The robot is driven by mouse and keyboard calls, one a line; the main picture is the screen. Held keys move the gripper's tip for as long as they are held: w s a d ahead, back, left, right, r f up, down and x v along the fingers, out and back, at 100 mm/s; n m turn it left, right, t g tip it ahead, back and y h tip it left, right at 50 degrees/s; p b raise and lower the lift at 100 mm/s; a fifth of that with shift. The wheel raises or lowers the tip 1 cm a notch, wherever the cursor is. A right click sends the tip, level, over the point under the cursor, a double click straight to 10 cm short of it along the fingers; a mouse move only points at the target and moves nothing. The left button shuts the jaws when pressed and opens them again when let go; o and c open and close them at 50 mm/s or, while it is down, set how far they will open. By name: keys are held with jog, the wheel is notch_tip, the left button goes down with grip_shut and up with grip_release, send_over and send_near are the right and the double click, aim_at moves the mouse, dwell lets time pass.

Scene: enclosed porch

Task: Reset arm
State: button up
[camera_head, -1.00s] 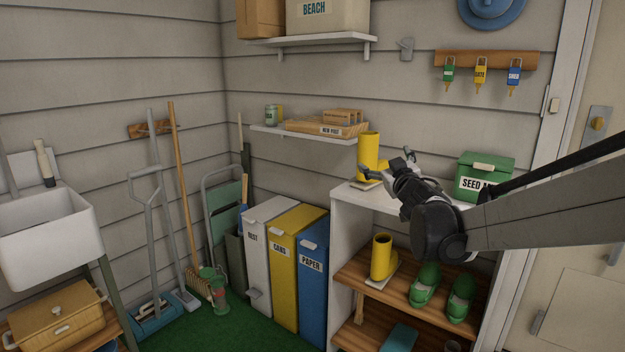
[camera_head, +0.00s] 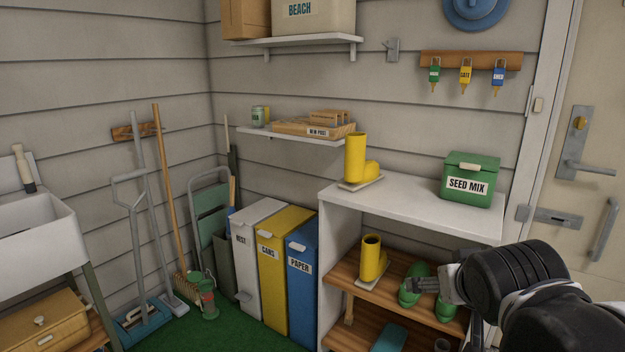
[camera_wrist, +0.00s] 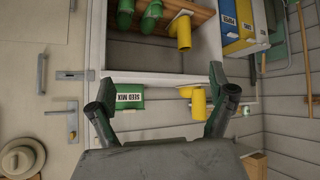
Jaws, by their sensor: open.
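My gripper (camera_head: 424,285) is at the lower right in the head view, in front of the shoe shelf, with my arm folded close to the camera. In the wrist view my gripper (camera_wrist: 160,88) has its two fingers spread wide with nothing between them. One yellow boot (camera_head: 355,160) stands on a small pale tray on the white cabinet top (camera_head: 410,203). Another yellow boot (camera_head: 371,260) stands on a tray on the wooden shelf below. Green clogs (camera_head: 412,284) beside it are partly hidden by my gripper.
A green seed mix box (camera_head: 470,190) stands on the cabinet top. White, yellow (camera_head: 283,265) and blue bins stand left of the cabinet. A wall shelf (camera_head: 290,136) is above them. A door (camera_head: 570,130) is at the right. Green floor is open at the lower middle.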

jog(key=s+a+f+g+y, duration=0.25)
jog(key=s+f, duration=0.45)
jog(key=s, duration=0.4)
notch_tip(320, 180, up, 15)
jog(key=p, duration=1.4)
jog(key=shift+w+a+h, duration=0.2)
jog(key=shift+a+h, duration=0.15)
